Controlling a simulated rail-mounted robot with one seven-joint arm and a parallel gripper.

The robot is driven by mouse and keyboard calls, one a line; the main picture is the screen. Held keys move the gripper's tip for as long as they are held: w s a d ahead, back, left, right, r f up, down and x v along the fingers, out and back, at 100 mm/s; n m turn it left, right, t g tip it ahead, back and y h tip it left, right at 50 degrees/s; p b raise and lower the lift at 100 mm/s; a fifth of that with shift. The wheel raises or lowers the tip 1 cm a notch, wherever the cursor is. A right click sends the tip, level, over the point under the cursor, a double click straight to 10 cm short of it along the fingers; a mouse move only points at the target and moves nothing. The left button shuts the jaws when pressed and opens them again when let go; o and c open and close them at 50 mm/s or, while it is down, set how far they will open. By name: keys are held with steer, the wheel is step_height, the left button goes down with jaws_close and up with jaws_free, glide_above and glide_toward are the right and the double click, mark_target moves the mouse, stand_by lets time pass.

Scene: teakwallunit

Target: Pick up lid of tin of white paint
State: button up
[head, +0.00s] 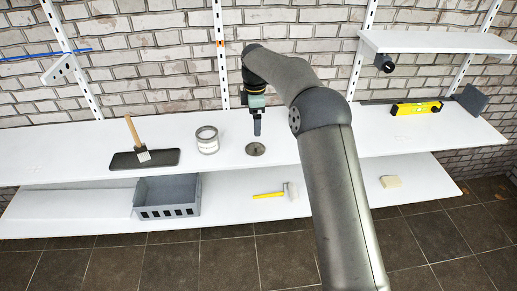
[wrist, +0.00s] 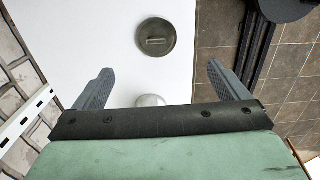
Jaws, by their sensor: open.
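The lid (head: 255,149) is a flat grey disc with a small raised bar on top. It lies on the white upper shelf, right of the tin of white paint (head: 207,140), which stands upright and apart from it. My gripper (head: 257,128) is above the shelf and just over the lid in the head view, pointing down. In the wrist view, the lid (wrist: 156,37) lies beyond the two spread fingertips (wrist: 160,75), not between them. The gripper is open and empty. A pale round shape (wrist: 150,100) shows between the fingers, partly hidden by my gripper; I cannot tell what it is.
Left of the tin, a brush (head: 133,130) stands over a black tray (head: 122,160). A yellow level (head: 416,107) lies farther right. The brick wall (head: 170,60) is behind.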

glide_above(255, 145)
steer(key=f, duration=0.7)
steer(key=shift+s+d+f+p, duration=0.1)
steer(key=shift+s+d+p, duration=0.1)
steer(key=shift+p, duration=0.1)
steer(key=f, duration=0.1)
steer(key=f+p, duration=0.1)
steer(key=f, duration=0.3)
steer(key=shift+w+a, duration=0.15)
steer(key=shift+w, duration=0.1)
steer(key=c, duration=1.1)
